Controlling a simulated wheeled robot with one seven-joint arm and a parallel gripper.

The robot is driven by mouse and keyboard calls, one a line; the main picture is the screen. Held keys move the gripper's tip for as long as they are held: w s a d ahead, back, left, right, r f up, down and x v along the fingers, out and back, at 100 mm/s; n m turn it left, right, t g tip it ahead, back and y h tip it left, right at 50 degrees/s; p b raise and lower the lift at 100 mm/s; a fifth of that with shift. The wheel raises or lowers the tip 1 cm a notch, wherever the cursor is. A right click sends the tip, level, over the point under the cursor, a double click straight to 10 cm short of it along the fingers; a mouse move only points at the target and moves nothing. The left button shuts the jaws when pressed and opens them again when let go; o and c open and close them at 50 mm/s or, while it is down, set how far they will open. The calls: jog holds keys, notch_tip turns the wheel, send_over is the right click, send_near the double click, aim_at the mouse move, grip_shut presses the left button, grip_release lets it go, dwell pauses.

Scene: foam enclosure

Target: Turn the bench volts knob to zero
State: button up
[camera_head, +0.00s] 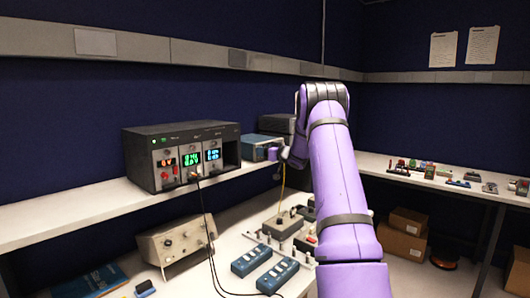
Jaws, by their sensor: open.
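A black power supply (182,153) stands on the upper shelf at left. Its front has three panels: an orange display (191,159), a green display (190,157) and a blue display (212,154), with small knobs and terminals on them. The digits are too small to read surely, and I cannot tell which knob is the bench volts knob. My gripper (273,154) is small and partly hidden at the end of my purple arm. It is open, in front of a blue box, to the right of the power supply and apart from it.
The blue box (254,151) sits right of the supply. A beige instrument (176,241) and blue modules (250,260) stand on the lower bench. Dark cables (207,235) hang from the supply. Small parts line the right shelf (385,168); cartons (403,240) lie below.

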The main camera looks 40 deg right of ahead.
jog(key=c, duration=0.9)
jog(key=shift+n, duration=0.4)
jog(key=n, duration=1.7)
jog(key=shift+a+f, duration=0.1)
jog(key=shift+f, duration=0.1)
jog(key=shift+n, duration=0.3)
jog(key=shift+y, duration=0.3)
jog(key=o, duration=0.9)
